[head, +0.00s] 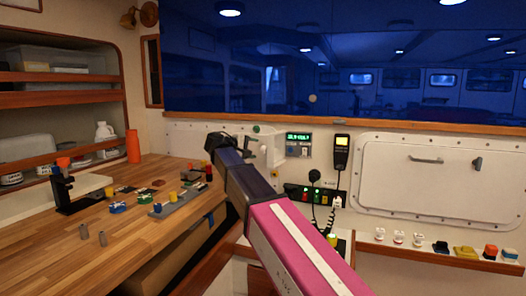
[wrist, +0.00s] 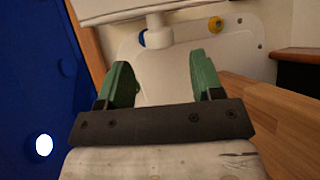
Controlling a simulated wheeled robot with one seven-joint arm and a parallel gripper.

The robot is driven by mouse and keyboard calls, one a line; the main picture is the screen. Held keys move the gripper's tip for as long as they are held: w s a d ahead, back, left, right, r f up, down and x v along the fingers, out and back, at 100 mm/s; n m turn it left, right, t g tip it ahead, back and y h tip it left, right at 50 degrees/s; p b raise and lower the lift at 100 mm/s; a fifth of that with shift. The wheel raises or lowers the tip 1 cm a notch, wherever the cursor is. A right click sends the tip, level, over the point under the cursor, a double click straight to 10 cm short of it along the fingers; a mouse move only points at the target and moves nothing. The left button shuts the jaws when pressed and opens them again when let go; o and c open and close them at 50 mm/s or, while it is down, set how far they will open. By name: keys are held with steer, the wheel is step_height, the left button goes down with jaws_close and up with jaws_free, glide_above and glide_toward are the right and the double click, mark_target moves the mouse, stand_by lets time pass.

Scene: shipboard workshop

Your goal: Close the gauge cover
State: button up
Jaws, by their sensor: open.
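In the wrist view, a white flat plate (wrist: 115,10) crosses the top edge, with a short white round stem (wrist: 158,33) below it. It looks like the gauge cover, but no gauge face shows and I cannot tell how far it stands open. In the head view, a white part (head: 270,148) sticks out from the wall panel just right of my arm's end. My gripper (wrist: 158,80) has two green fingers, spread apart and empty, with the stem beyond the gap between them. I see no contact. In the head view the fingers are mostly hidden at the arm's dark end.
A lit green display (head: 298,137), a handset (head: 341,153) with a coiled cord and a switch panel (head: 310,193) are on the wall to the right. A wooden bench (head: 130,225) with small parts and an orange bottle (head: 133,146) lies left. A window (head: 340,70) is above.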

mark_target(263, 149)
steer(key=x, duration=0.5)
steer(key=shift+w+d+f, duration=0.1)
steer(key=shift+w+d, duration=0.1)
steer(key=shift+d, duration=0.15)
steer(key=c, duration=0.9)
